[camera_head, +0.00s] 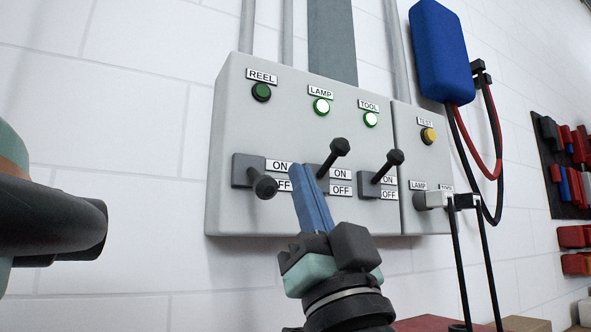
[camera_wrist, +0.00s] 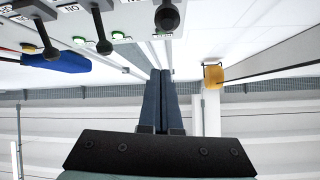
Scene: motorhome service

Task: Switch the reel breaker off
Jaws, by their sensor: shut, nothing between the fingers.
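The grey breaker panel (camera_head: 225,120) is on the white wall. The reel breaker (camera_head: 240,170) is its leftmost switch, under the REEL label (camera_head: 262,76). Its black lever (camera_head: 265,187) tilts down, its knob level with the OFF label. The REEL indicator (camera_head: 261,92) is dark green and looks unlit. My gripper (camera_head: 300,170) is shut and empty, its blue fingers pointing up just right of the reel lever, covering part of its labels. In the wrist view the closed fingers (camera_wrist: 158,76) show below a near black knob (camera_wrist: 167,17), apparently the reel lever.
The LAMP lever (camera_head: 338,147) and TOOL lever (camera_head: 394,158) tilt up, and their indicators (camera_head: 321,106) (camera_head: 370,119) glow green. A blue meter (camera_head: 440,50) with red and black leads hangs at right. Black cables (camera_head: 455,260) hang from plugs below. Wall left of the panel is bare.

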